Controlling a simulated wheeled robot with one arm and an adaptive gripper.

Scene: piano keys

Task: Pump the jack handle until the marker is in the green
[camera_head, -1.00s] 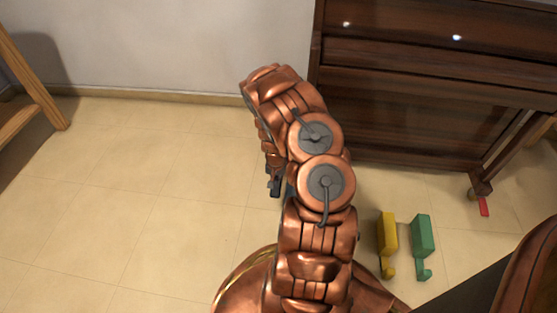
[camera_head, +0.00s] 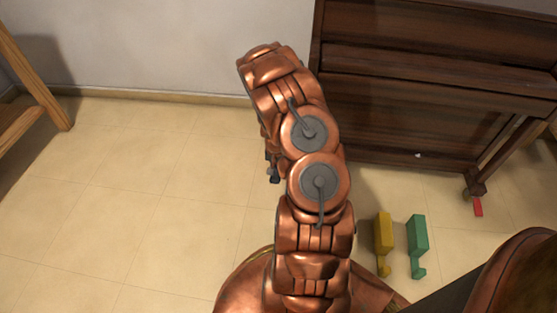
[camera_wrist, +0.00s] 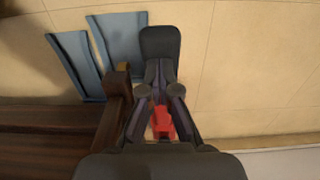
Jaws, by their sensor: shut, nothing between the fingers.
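My gripper (camera_head: 273,172) shows as a small dark shape left of my copper arm in the head view, partly hidden by it. In the wrist view my gripper (camera_wrist: 160,45) is shut and empty, over the tan floor. A red piece (camera_wrist: 162,122) shows through the gap between its finger links, and I cannot tell what it belongs to. I cannot make out a jack handle or a marker for certain in either view. A yellow block (camera_head: 383,232) and a green block (camera_head: 418,235), each with a hooked end, are on the floor right of my arm.
A dark brown piano (camera_head: 400,120) stands against the wall. A small red piece (camera_head: 478,207) is by its leg. A wooden frame (camera_head: 35,105) stands at the left. Blue-grey strips (camera_wrist: 120,40) and a brown post (camera_wrist: 115,105) show in the wrist view. The left floor is clear.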

